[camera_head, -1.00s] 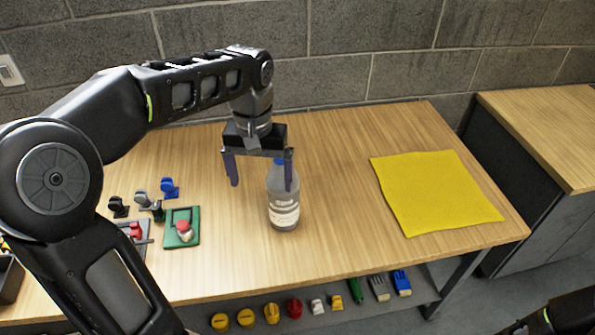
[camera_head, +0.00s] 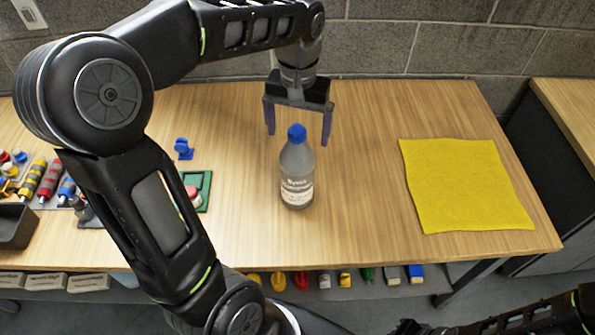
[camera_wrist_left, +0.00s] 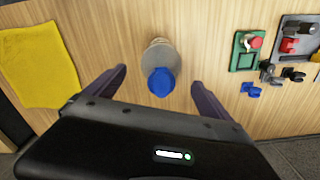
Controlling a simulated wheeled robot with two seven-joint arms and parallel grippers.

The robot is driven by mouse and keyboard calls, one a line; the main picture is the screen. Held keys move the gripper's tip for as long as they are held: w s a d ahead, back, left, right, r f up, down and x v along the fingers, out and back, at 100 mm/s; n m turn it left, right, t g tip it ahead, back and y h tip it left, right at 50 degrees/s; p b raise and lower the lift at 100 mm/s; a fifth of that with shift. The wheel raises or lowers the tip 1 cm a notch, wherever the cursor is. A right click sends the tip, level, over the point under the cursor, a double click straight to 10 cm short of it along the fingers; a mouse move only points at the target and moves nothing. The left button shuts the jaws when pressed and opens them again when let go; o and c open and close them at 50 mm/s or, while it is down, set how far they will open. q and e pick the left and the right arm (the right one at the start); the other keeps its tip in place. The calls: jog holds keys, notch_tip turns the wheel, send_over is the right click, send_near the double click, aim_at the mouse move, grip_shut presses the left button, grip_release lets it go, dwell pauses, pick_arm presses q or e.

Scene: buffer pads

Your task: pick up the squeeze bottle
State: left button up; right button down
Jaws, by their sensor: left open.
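The squeeze bottle (camera_head: 297,175) is a clear grey bottle with a white label and a blue cap. It stands upright on the wooden table (camera_head: 365,215). My left gripper (camera_head: 298,140) is open with its two fingers pointing down, behind and above the bottle in the head view. In the left wrist view the bottle's blue cap (camera_wrist_left: 161,81) shows between the open fingers of my left gripper (camera_wrist_left: 158,80), with room on both sides and no contact visible. My right arm shows only in part at the lower right; its fingers cannot be made out.
A yellow cloth (camera_head: 465,185) lies flat at the right of the table. A green pad with a red knob (camera_head: 194,192) and a blue clamp (camera_head: 183,149) sit left of the bottle. More tools and a dark tray (camera_head: 12,226) are at far left. A block wall stands behind.

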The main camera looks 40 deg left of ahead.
aim_at(297, 146)
pick_arm(q)
jog(key=shift+f, duration=0.2)
notch_tip(297, 146, down, 5)
jog(key=shift+a+f+p, duration=0.1)
jog(key=shift+p, duration=0.6)
jog(key=shift+c, duration=0.2)
grip_shut()
dwell(0.9)
